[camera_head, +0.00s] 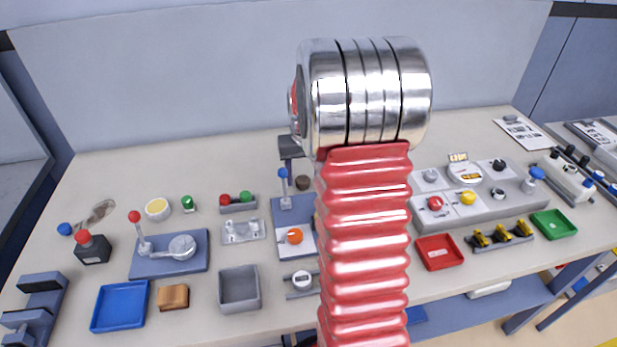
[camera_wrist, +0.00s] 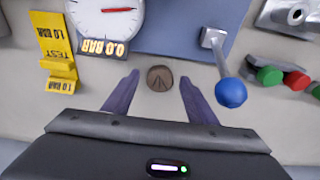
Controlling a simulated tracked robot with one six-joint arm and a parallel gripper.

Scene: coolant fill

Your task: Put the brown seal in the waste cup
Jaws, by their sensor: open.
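The brown seal (camera_wrist: 160,78) is a small round disc with a dark V-shaped mark on top. It lies on the pale bench beside a blue plate, and also shows in the head view (camera_head: 302,183) left of my red arm. My gripper (camera_wrist: 160,81) is open, with one finger on each side of the seal; I see no contact. In the head view my arm hides most of the gripper. I cannot tell for sure which container is the waste cup; a round cream-topped cup (camera_head: 157,209) stands to the left.
A blue-knobbed lever (camera_wrist: 231,92) stands close to my gripper's right finger in the wrist view. A gauge (camera_wrist: 104,14) and yellow tag (camera_wrist: 55,50) are at the left there. Grey bin (camera_head: 239,289), blue tray (camera_head: 120,306) and red tray (camera_head: 439,252) are along the front.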

